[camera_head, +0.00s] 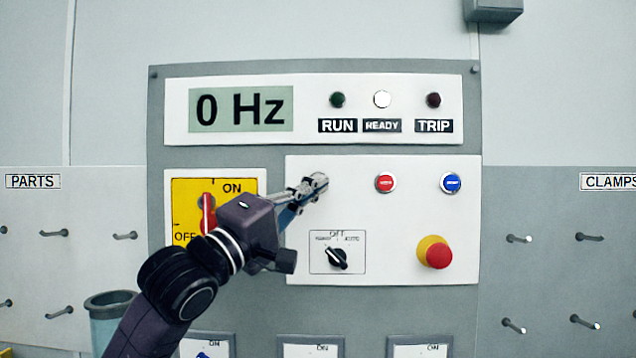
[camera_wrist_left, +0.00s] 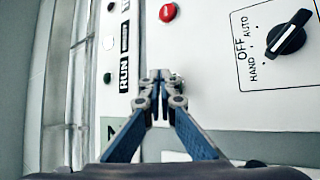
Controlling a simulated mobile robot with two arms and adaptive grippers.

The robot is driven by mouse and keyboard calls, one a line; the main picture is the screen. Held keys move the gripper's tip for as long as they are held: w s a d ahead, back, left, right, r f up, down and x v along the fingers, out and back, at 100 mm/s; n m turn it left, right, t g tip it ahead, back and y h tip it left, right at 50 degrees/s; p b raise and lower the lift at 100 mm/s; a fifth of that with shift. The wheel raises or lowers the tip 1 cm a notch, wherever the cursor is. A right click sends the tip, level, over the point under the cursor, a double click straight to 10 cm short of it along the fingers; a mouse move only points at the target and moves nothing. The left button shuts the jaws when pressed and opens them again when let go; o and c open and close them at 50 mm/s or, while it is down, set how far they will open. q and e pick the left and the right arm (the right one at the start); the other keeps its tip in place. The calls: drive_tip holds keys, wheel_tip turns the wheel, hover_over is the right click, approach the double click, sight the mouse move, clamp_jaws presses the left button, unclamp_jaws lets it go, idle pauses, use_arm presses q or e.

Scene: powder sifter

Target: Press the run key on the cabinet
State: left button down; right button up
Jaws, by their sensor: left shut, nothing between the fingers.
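The cabinet panel (camera_head: 380,225) faces me. My left gripper (camera_head: 318,183) is shut and empty, its fingertips over the upper left of the lower white panel, left of a red button (camera_head: 385,182) and a blue button (camera_head: 450,183). No run key shows clearly; the fingertips cover the spot in line with those buttons. In the left wrist view the shut fingertips (camera_wrist_left: 160,76) are in front of the panel, below the red button (camera_wrist_left: 167,12); I cannot tell whether they touch anything. The display (camera_head: 241,109) reads 0 Hz. The RUN lamp (camera_head: 337,100) is dark; the READY lamp (camera_head: 382,99) is white.
A selector knob (camera_head: 337,258) sits just below the fingertips, also seen in the left wrist view (camera_wrist_left: 288,36). A red mushroom button (camera_head: 436,252) is lower right. A yellow ON/OFF switch (camera_head: 187,200) is partly behind my arm. Pegs line both side boards.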

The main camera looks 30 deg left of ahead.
use_arm(q)
drive_tip(key=shift+w+a, duration=0.25)
drive_tip(key=shift+w, duration=0.15)
idle(0.8)
drive_tip(key=shift+s, duration=0.1)
drive_tip(key=shift+s+d, duration=0.4)
drive_tip(key=shift+s, duration=0.2)
drive_tip(key=shift+d, duration=0.1)
drive_tip(key=shift+s+d, duration=0.4)
drive_tip(key=shift+s, duration=0.3)
drive_tip(key=shift+s+d, duration=0.4)
drive_tip(key=shift+s, duration=0.35)
drive_tip(key=shift+s+d, duration=0.4)
drive_tip(key=shift+s, duration=0.3)
drive_tip(key=shift+f, duration=0.1)
